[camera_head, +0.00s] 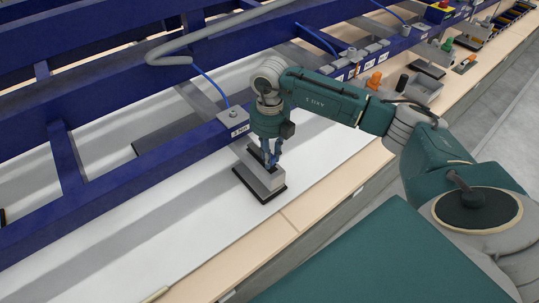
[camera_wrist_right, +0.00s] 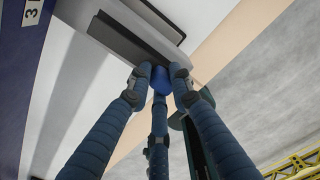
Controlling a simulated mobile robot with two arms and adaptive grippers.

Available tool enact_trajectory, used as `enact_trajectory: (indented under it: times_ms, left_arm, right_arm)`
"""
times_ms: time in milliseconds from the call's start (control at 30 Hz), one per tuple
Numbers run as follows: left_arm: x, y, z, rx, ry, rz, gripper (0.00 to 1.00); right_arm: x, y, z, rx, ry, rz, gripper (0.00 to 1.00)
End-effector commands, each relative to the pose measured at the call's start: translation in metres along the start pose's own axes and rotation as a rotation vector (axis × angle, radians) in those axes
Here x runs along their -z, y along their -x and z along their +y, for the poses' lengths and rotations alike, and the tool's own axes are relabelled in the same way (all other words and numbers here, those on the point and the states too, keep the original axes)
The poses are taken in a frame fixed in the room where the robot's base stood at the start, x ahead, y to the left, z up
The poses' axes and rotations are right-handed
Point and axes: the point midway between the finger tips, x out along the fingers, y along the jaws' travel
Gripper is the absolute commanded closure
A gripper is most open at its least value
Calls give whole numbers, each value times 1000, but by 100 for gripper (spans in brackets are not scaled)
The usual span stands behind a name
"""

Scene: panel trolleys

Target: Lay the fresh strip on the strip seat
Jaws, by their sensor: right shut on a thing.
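My right gripper (camera_head: 272,160) points down over a grey block (camera_head: 266,177) with a dark base that stands on the white panel. No strip seat can be made out for certain. My left gripper is not in view.
Blue frame beams (camera_head: 110,185) run along the left and back, with a numbered grey block (camera_head: 233,122) close beside my right gripper. A wooden bench edge (camera_head: 312,205) borders the white panel (camera_head: 150,240). Several small parts and an orange piece (camera_head: 374,80) stand farther back right.

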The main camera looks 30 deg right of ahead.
Motion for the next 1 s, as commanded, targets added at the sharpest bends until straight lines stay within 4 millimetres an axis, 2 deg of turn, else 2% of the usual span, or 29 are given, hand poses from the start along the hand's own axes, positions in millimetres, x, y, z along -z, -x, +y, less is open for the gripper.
enact_trajectory:
  times_ms: [667,700,800,1000]
  left_arm:
    - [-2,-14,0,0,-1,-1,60]
    - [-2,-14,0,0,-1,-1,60]
    - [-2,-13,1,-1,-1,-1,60]
    - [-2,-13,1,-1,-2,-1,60]
  right_arm:
    - [0,-18,0,0,0,0,100]
    - [0,-18,0,0,0,0,76]
    - [0,-17,0,0,0,0,58]
    - [0,-17,0,0,0,0,58]
